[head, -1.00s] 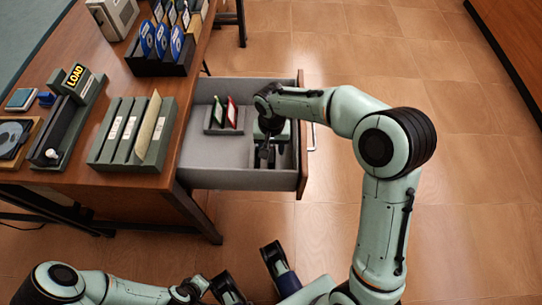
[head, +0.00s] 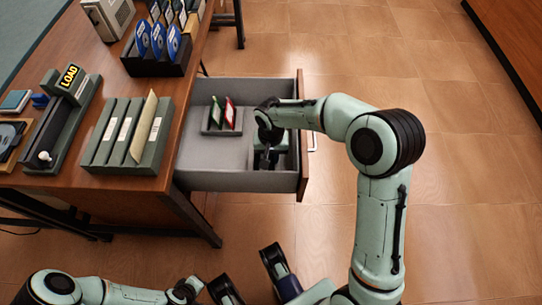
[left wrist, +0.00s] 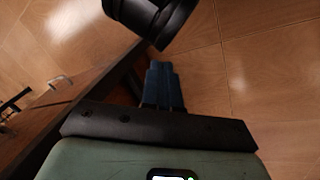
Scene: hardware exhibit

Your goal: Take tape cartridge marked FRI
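No label reading FRI is legible in these views. In the open drawer (head: 215,180), a small rack (head: 213,130) holds upright pieces with a green edge (head: 216,110) and a red edge (head: 229,113). My right gripper (head: 266,163) reaches down into the drawer's right side, over a dark holder whose contents my wrist mostly hides. I cannot tell whether its fingers are open or closed on something. In the left wrist view my left gripper (left wrist: 163,86) shows blue fingers side by side, with no gap or object seen between them, above the floor.
On the desk stand a grey unit with a LOAD sign (head: 69,76), several grey binders (head: 115,133) with a tan sheet, and a dark rack (head: 150,67) with blue discs. A pale box (head: 110,17) is at the back. The floor right of the drawer is clear.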

